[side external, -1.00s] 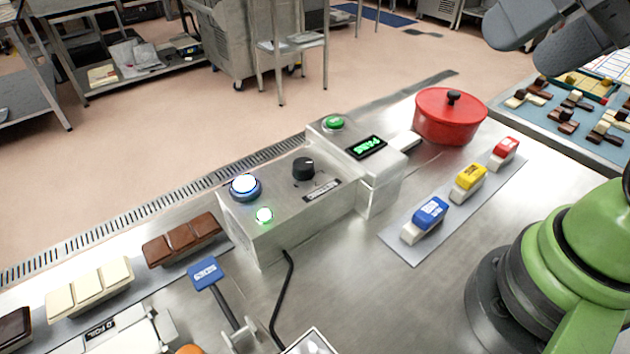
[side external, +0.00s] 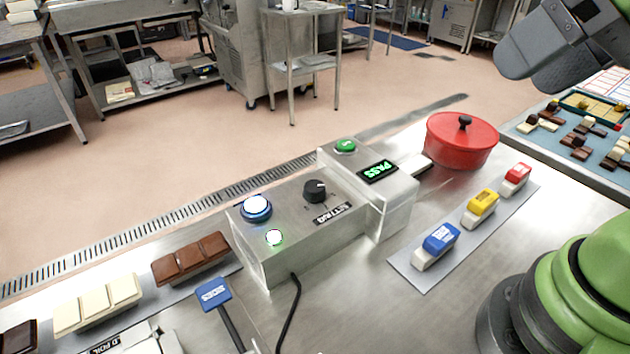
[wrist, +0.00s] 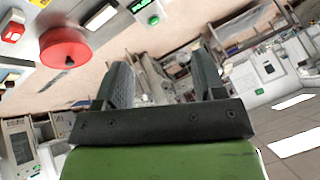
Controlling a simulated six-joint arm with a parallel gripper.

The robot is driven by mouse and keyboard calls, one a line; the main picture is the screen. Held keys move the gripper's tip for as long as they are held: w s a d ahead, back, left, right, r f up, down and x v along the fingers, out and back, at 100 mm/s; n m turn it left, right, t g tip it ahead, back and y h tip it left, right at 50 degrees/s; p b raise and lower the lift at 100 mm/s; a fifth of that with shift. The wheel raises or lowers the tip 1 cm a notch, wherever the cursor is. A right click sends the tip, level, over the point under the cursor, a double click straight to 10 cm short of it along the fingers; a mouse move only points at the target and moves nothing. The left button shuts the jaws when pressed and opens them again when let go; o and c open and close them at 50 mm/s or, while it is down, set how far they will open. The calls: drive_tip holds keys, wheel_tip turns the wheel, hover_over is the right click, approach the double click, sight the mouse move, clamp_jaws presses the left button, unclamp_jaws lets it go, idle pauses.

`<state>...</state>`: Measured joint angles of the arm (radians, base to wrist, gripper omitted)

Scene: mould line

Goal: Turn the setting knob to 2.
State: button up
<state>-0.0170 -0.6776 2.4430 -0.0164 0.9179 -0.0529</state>
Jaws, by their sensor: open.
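The setting knob (side external: 315,190) is a black round dial on top of the steel control box (side external: 290,255), in the middle of the side view. Marks surround it and a dark label lies in front of it; I cannot read which number it points to. My gripper (wrist: 165,85) shows in the wrist view with its two dark fingers apart and nothing between them. The gripper is well away from the knob, and its fingertips are not clearly seen in the side view. The knob does not show in the wrist view.
On the box are a lit blue-white button (side external: 256,207) and a green lamp (side external: 274,237). Beside it stand a PASS display (side external: 378,171), a green button (side external: 345,146) and a red pot (side external: 462,143). Blue, yellow and red-topped blocks sit on a plate (side external: 425,278). A black cable (side external: 291,320) runs forward.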

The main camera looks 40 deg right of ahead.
drive_tip(key=w+a+n+g, duration=0.2)
drive_tip(key=w+n, duration=0.3)
drive_tip(key=w, duration=0.2)
drive_tip(key=n+g+h, duration=0.2)
drive_tip(key=n+g, duration=0.3)
drive_tip(key=n, duration=0.5)
hover_over(314, 186)
wheel_tip(314, 186, down, 14)
drive_tip(key=shift+f, duration=0.1)
wheel_tip(314, 186, down, 9)
drive_tip(key=shift+r, duration=0.1)
drive_tip(key=shift+c, duration=0.4)
drive_tip(key=c, duration=0.8)
drive_tip(key=shift+c, duration=0.2)
